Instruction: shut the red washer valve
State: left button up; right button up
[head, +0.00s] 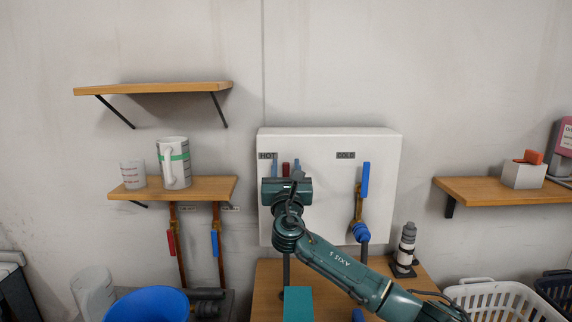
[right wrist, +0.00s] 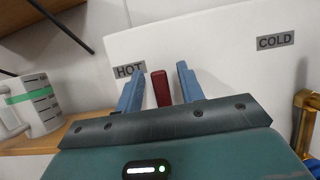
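The red valve handle (head: 286,168) stands upright in front of the white washer box (head: 330,142), just right of the HOT label. It also shows in the right wrist view (right wrist: 160,88). My right gripper (head: 287,173) is in front of it and open. In the right wrist view my right gripper (right wrist: 161,78) has one finger on each side of the red handle, with gaps visible on both sides. The handle's lower part and valve body are hidden behind my gripper. My left gripper is not in view.
A blue handle (head: 365,180) stands upright under the COLD label. Another red handle (head: 171,243) and a blue handle (head: 214,243) hang on pipes at the left. A shelf (head: 205,190) holds a cup and a jug. A grey-capped bottle (head: 407,243) stands right.

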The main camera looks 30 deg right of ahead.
jog(key=shift+w+d+r, duration=0.1)
jog(key=shift+w+d, duration=0.05)
jog(key=shift+w, duration=0.1)
jog(key=shift+c, duration=0.4)
grip_shut()
